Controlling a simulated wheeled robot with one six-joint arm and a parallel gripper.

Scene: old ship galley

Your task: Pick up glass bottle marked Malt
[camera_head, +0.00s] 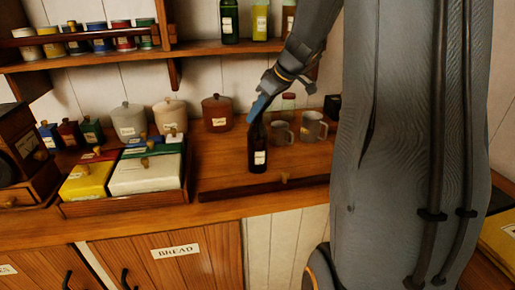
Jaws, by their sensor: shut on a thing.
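A dark glass bottle (258,146) with a small white label is upright at the counter (218,180), near its front edge. The writing on the label is too small to read. My gripper (257,108) reaches down from the upper right and is shut on the top of this bottle, hiding its neck. I cannot tell whether the bottle's base touches the counter. On the shelf above stand a green bottle (230,22) and a yellow bottle (260,24), both with labels.
Two grey mugs (314,127) and a jar (288,105) stand close behind the bottle to the right. A brown canister (217,113) is behind left. A wooden rail (230,193) edges the counter. My arm hides the right side.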

